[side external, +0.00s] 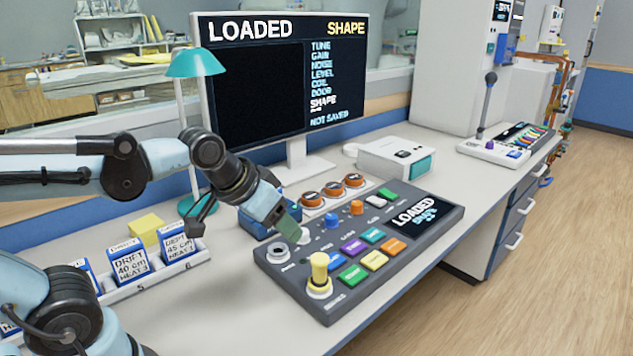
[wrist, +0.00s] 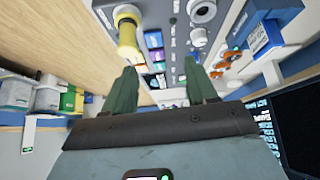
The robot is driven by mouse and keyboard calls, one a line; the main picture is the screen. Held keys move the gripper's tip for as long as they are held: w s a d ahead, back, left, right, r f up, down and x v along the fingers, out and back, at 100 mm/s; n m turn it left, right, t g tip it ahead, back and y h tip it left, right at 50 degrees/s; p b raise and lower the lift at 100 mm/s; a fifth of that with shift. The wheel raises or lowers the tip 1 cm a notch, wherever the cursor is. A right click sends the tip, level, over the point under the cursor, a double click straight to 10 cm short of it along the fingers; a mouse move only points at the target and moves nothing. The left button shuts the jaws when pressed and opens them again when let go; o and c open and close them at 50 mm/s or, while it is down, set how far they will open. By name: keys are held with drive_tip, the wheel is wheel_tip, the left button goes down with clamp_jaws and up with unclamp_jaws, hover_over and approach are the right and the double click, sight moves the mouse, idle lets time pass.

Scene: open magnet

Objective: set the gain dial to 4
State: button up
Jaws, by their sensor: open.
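The dark grey control console (side external: 440,232) lies on the bench. It carries a white knob (side external: 304,238), a blue knob (side external: 326,221), an orange knob (side external: 357,208) and a tall yellow knob (side external: 319,270). Their labels are too small to read, so I cannot tell which is the gain dial or its setting. My gripper (side external: 287,226) is low over the console's back left part, close to the white knob; contact is unclear. In the wrist view its green fingers (wrist: 161,85) are apart with nothing between them. The yellow knob (wrist: 128,32) shows beyond them.
The monitor (side external: 290,80) reads LOADED and SHAPE, with a list including GAIN and NOT SAVED. Several orange-topped round items (side external: 333,188) stand behind the console. A teal lamp (side external: 196,64) and a rack of blue-and-white boxes (side external: 128,262) stand left. The bench front is clear.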

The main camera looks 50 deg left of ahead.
drive_tip(key=w+a+r+n, duration=0.1)
drive_tip(key=w+r+n, duration=0.1)
drive_tip(key=w+r, duration=0.35)
drive_tip(key=n+g+y, duration=0.2)
drive_tip(key=n+g, duration=0.1)
drive_tip(key=n, duration=0.2)
hover_over(357, 203)
drive_tip(key=s+d, duration=0.3)
drive_tip(key=s, duration=0.1)
wheel_tip(357, 203, down, 6)
drive_tip(key=x, duration=1.1)
drive_tip(key=shift+s+a+f, duration=0.1)
drive_tip(key=shift+a+f, duration=0.2)
drive_tip(key=shift+c, duration=0.2)
drive_tip(key=c, duration=1)
